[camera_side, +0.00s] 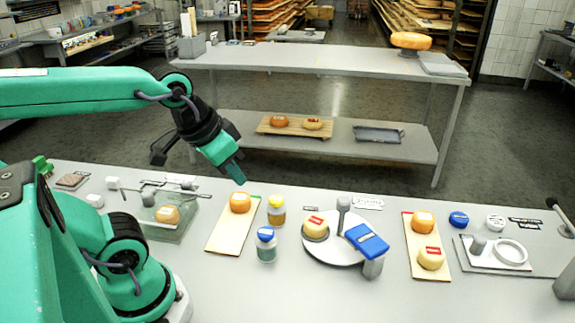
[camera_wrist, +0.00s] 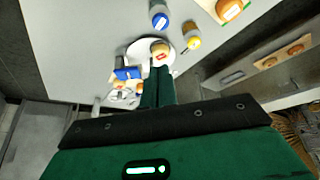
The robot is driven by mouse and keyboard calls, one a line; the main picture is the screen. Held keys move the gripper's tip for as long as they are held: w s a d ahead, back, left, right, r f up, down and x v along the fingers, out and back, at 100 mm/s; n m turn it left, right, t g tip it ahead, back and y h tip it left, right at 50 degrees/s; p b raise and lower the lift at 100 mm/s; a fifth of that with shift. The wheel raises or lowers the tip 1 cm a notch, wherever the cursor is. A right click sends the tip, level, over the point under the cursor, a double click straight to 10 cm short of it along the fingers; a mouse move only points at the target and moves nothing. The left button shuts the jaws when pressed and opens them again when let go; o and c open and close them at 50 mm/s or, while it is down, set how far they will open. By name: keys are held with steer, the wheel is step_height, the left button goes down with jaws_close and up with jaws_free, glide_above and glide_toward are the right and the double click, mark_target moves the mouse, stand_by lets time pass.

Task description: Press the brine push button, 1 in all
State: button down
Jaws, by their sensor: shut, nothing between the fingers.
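My gripper (camera_side: 236,174) is shut and empty, its green fingers pointing down and right above the table's far edge, near an orange cheese (camera_side: 240,202). In the wrist view the closed fingers (camera_wrist: 158,72) show against the round white plate. I cannot tell for sure which thing is the brine push button; the labels are too small to read. A round blue piece (camera_side: 459,219) and a round white piece (camera_side: 495,221) sit at the right, well away from my gripper.
A yellow-lidded jar (camera_side: 276,210) and blue-lidded jar (camera_side: 266,245) stand between my gripper and the plate. The plate bears a cheese (camera_side: 316,226) and an upright post (camera_side: 344,204). A board (camera_side: 420,217) with two cheeses stands right of it.

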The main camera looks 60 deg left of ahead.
steer(key=w+f+n+g, duration=0.1)
steer(key=w+n+g, duration=0.1)
steer(key=g, duration=0.1)
steer(key=n+g, duration=0.6)
steer(key=g, duration=0.3)
glide_above(268, 230)
steer(key=shift+f, duration=2.6)
steer(key=shift+d+f, duration=0.1)
steer(key=shift+f, duration=0.05)
steer(key=shift+f, duration=4.25)
